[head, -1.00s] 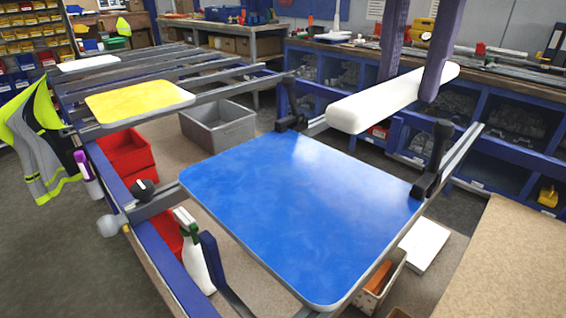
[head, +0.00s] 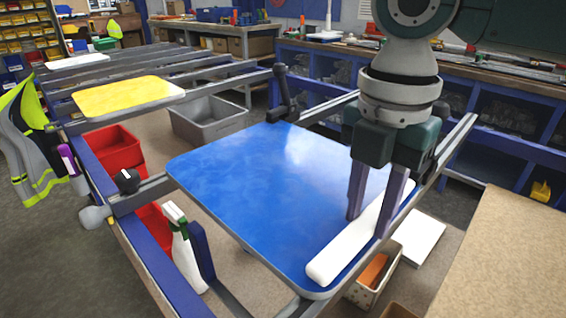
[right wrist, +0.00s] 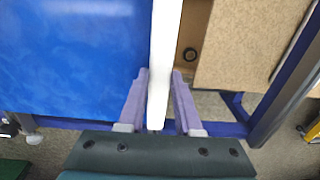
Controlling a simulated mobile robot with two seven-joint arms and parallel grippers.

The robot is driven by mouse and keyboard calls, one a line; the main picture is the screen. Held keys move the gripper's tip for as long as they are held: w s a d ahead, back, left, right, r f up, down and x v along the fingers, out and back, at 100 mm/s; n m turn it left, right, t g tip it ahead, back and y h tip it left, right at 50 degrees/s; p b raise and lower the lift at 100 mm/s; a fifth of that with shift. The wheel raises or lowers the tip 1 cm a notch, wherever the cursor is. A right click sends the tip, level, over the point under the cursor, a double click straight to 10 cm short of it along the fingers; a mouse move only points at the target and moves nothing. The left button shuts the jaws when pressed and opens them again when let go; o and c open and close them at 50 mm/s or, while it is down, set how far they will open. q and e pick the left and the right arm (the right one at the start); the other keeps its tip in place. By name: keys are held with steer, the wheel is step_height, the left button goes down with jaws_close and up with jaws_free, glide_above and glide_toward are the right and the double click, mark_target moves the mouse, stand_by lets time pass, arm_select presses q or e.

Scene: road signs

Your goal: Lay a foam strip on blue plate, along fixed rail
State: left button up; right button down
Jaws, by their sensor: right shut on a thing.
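The white foam strip (head: 340,254) lies lengthwise along the right edge of the blue plate (head: 250,180). My right gripper (head: 368,226) points down and is shut across the strip's width, one finger on each side. The right wrist view shows the strip (right wrist: 165,50) between the purple fingers (right wrist: 161,76), with the blue plate (right wrist: 70,55) on its left. I cannot tell whether the strip touches the plate or hovers just above it. A grey rail (head: 457,143) runs beyond the plate's right side, partly hidden by my arm. My left gripper is not in view.
A black clamp handle (head: 285,92) stands at the plate's back corner. A yellow plate (head: 128,96) lies on the frame at the left. A white spray bottle (head: 184,252) stands by the plate's left side.

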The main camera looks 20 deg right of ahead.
mark_target(367, 220)
steer(key=shift+f, duration=0.3)
steer(key=shift+f, duration=0.1)
steer(key=c, duration=0.6)
jaws_free()
step_height(367, 220, up, 12)
steer(key=p, duration=0.1)
